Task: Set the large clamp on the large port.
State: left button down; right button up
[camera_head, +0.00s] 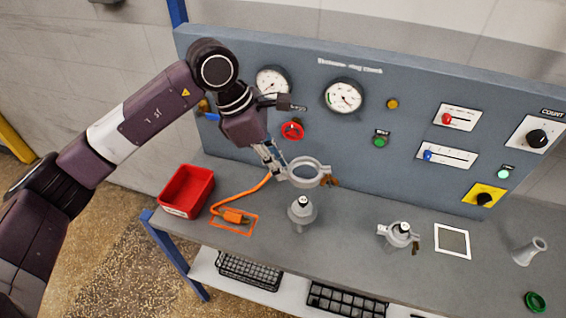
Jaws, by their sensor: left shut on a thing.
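The large clamp (308,181), a grey open ring with a brown wing nut at its right side, is held above the bench. My left gripper (281,170) is shut on its left side. A grey port with a flanged cap and a dark-topped knob (301,213) stands on the bench just below and slightly left of the ring. It appears to be the large port; the clamp is apart from it. Another fitting with a clamp around it (400,234) stands further right. My right gripper is not in view.
A red bin (187,190) and an orange tool with a cable (236,216) lie at the left of the bench. A panel (370,130) with gauges and knobs rises behind. A white-framed square (453,241), a grey flared tube (530,251) and a green ring (535,301) are at the right.

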pick_arm(q)
jog(key=shift+d+f, duration=0.25)
jog(key=shift+f, duration=0.5)
jog(key=shift+a+f+b, duration=0.15)
jog(key=shift+f+b, duration=0.25)
jog(key=shift+f, duration=1.05)
notch_tip(320, 180, down, 10)
jog(key=b, duration=0.5)
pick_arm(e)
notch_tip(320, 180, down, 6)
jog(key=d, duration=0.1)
pick_arm(q)
jog(key=shift+f, duration=0.15)
